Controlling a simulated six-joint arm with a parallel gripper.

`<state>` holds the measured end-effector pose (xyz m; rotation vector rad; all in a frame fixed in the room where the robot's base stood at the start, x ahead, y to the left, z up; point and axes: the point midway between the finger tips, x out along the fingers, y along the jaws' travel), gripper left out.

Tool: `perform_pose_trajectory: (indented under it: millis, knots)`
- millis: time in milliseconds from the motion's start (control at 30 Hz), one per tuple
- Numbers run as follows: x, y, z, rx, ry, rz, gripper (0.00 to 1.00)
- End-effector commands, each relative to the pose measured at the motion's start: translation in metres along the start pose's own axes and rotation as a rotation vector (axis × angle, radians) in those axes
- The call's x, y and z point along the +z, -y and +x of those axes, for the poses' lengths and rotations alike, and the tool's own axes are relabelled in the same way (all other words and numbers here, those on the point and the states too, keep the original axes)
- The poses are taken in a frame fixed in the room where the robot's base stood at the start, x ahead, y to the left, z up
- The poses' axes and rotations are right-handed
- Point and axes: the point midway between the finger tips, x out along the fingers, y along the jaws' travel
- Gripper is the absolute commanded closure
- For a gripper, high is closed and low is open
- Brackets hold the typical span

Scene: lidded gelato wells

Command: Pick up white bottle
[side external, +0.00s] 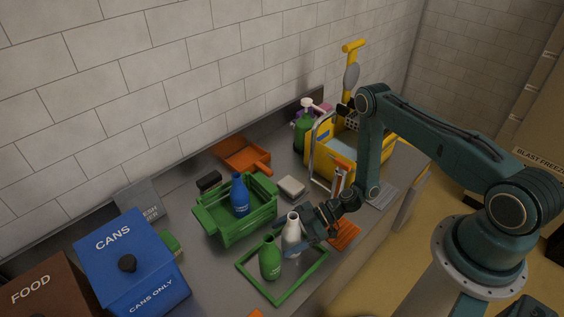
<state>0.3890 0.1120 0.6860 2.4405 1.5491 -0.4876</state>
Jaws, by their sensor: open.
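The white bottle (291,236) stands upright at the back right of a green square frame (290,293) on the counter. My gripper (305,229) is open at the right side of the white bottle, at about its upper half. Its fingers overlap the bottle in this view, and I cannot tell whether they touch it. A green bottle (270,259) stands upright to the left of the white bottle, inside the frame.
A green crate (232,229) holding a blue bottle (239,195) stands behind left. A blue CANS bin (132,265) and a brown FOOD bin (55,290) stand at left. A yellow mop bucket (379,154), spray bottle (304,130) and orange dustpan (243,155) are behind.

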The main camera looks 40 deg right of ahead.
Motion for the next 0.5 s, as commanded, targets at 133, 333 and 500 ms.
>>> perform_pose_trajectory:
  millis: [133, 333, 500]
  knots:
    - [-0.0001, 0.0000, -0.0002, 0.000, 0.000, 0.000, 0.33]
    - [-0.0001, 0.0000, -0.0002, 0.000, 0.000, 0.000, 0.70]
    - [-0.0002, -0.0001, -0.0002, 0.000, 0.000, 0.000, 0.70]
